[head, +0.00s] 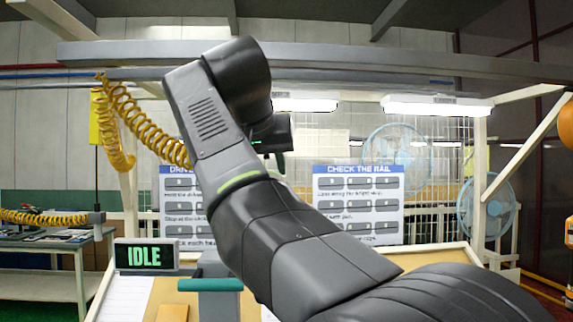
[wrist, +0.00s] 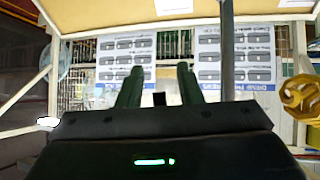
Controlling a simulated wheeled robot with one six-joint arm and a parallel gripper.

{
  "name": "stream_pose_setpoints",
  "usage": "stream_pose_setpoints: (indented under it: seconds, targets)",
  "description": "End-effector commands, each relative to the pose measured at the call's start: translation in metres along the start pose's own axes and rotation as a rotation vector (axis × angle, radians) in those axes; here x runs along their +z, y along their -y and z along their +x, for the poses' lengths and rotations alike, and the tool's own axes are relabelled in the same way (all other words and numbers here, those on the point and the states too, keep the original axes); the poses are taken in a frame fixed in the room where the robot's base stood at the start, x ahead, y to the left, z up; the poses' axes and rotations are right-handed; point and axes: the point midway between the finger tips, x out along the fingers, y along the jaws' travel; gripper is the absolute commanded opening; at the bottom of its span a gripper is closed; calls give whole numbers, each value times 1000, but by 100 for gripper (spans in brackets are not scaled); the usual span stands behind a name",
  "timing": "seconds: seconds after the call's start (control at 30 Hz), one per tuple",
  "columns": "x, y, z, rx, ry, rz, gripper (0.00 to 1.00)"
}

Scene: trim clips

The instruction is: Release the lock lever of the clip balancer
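I cannot make out a clip balancer or a lock lever for certain in either view. In the head view a narrow yellow body (head: 96,118) hangs at the left behind a yellow coiled hose (head: 140,120), with a dark line below it; I cannot tell if it is the balancer. My gripper (wrist: 158,76) shows in the wrist view with its two dark green fingers apart and nothing between them. In the head view my gripper (head: 279,160) is mostly hidden behind my arm, raised in front of the instruction boards.
A bench with an IDLE display (head: 146,256) and a teal-topped grey part (head: 210,285) stands below my arm. A board reading CHECK THE RAIL (head: 358,204) hangs behind. An overhead rail (head: 400,60) crosses above. In the wrist view a grey post (wrist: 227,50) stands right of my fingers.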

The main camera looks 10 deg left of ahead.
Motion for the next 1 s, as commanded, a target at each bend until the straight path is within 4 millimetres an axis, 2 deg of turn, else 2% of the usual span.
stream_pose_setpoints:
  seconds: [0.23,0.37,0.8,1.0]
  targets:
    - [0,0,-1,0,-1,0,32]
    - [-1,1,-11,-2,-4,-1,32]
    - [0,1,-89,-5,-3,-2,32]
    - [0,2,-117,-4,-1,-2,32]
